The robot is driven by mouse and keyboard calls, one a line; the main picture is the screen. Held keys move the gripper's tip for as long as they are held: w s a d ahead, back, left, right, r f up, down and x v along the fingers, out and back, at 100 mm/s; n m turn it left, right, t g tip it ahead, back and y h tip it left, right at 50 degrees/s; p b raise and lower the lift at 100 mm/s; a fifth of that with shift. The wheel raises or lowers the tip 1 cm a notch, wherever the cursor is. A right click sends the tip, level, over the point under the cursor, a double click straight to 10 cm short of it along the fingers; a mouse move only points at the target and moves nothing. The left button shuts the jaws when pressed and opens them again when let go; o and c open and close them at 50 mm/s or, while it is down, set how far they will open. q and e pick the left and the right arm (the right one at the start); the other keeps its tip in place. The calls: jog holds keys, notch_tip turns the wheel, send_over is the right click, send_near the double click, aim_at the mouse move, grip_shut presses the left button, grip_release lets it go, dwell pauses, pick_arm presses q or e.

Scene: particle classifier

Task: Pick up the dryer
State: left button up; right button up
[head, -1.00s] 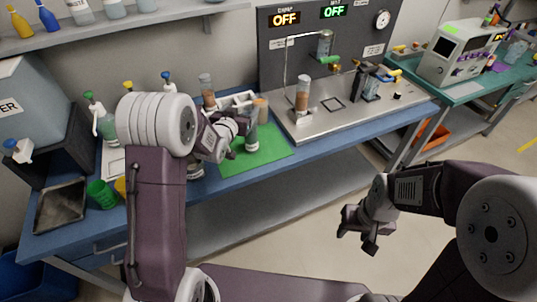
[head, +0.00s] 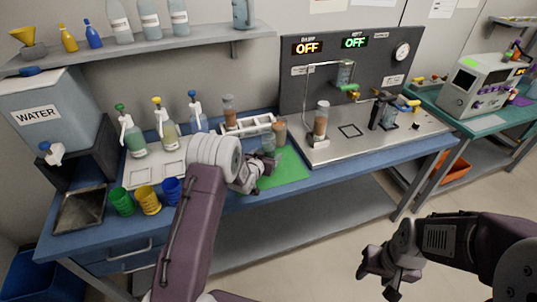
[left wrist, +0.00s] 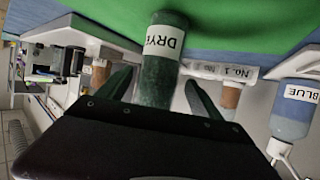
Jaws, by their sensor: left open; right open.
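The dryer (left wrist: 160,62) is a dark green cylinder with a white label reading "DRYE…". It stands on the green mat (head: 285,170) and also shows partly behind my left gripper in the head view (head: 269,143). My left gripper (head: 264,164) is open at the dryer. In the left wrist view its two fingers (left wrist: 157,88) lie on either side of the dryer, with gaps visible. My right gripper (head: 388,264) is open and empty, out in front of the bench over the floor.
A white rack (head: 250,126) with brown-filled tubes stands behind the mat. Pump bottles (head: 133,140) and coloured cups (head: 148,200) are to the left. A metal station (head: 350,131) with a tube is to the right. A blue-filled bottle (left wrist: 291,112) shows in the left wrist view.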

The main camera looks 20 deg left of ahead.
aim_at(270, 133)
pick_arm(q)
jog(key=x, duration=0.4)
jog(key=shift+d, duration=0.15)
jog(key=shift+r, duration=0.15)
grip_shut()
jog(key=shift+r, duration=0.15)
jog(key=shift+r, duration=4.8)
